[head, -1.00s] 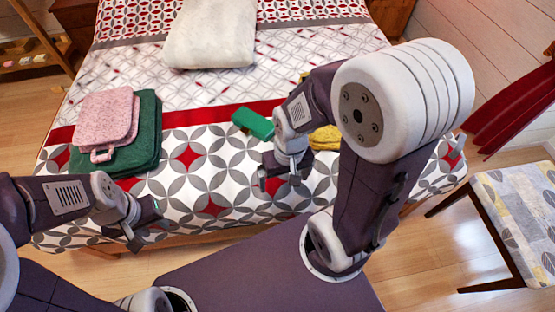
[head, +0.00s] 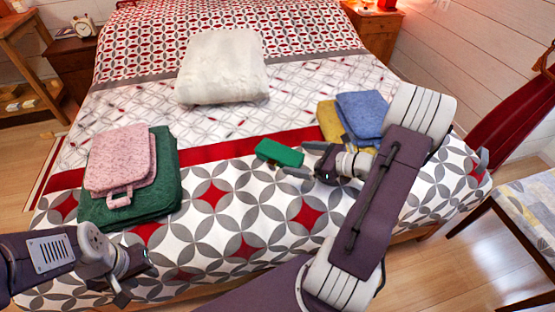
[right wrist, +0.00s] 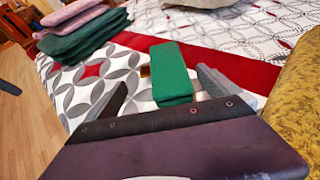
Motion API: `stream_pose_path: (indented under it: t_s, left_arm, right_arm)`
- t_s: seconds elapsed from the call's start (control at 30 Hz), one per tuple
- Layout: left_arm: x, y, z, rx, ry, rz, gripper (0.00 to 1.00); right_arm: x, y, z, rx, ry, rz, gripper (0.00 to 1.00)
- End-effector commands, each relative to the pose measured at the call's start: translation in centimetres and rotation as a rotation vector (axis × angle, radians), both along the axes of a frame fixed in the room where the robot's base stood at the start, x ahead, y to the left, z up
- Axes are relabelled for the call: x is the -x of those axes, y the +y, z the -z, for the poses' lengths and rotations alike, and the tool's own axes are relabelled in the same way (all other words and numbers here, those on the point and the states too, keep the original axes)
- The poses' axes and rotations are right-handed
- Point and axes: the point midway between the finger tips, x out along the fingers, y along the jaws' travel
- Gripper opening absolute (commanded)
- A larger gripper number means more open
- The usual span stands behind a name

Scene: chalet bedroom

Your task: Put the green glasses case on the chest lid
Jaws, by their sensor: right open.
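The green glasses case (head: 279,153) lies on the patterned bedspread, just below the red band. In the right wrist view the case (right wrist: 171,72) lies between and ahead of the two fingers. My right gripper (head: 304,162) is open just to the right of the case, its fingers pointing at it; it also shows in the right wrist view (right wrist: 160,97). My left gripper (head: 136,275) is over the near left edge of the bed, away from the case; its jaws are too unclear to read. No chest lid can be made out in these frames.
Pink and green folded towels (head: 121,160) lie left on the bed. Blue and yellow folded cloths (head: 361,113) lie just beyond my right gripper. A white pillow (head: 222,66) is farther back. A patterned stool (head: 530,197) stands at the right.

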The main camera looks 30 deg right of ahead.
Motion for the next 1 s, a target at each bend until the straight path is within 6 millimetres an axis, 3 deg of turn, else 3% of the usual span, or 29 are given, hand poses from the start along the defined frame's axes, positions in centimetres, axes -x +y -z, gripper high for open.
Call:
stream_pose_path:
  t_s: [0.2, 0.37, 0.6, 0.9, 1.0]
  left_arm:
    - [0.0, 0.0, 1.7, 0.000, 0.000, 0.000, 0.36]
    - [0.0, 0.0, 1.8, 0.000, 0.000, 0.000, 0.36]
    - [0.0, 0.0, 4.1, 0.000, 0.000, 0.000, 0.36]
    - [0.0, 0.0, 4.1, 0.000, 0.000, 0.000, 0.36]
    - [0.0, 0.0, 4.1, 0.000, 0.000, 0.000, 0.36]
  right_arm:
    - [-2.5, 1.7, 1.5, 0.002, 0.000, -0.007, 1.00]
    - [-3.0, 1.9, 1.6, 0.002, 0.000, -0.005, 1.00]
    - [-6.4, 3.6, 3.4, 0.003, 0.001, -0.008, 1.00]
    - [-7.2, 4.0, 3.4, 0.001, 0.000, -0.004, 1.00]
    - [-7.1, 4.0, 3.4, 0.002, 0.000, -0.004, 0.75]
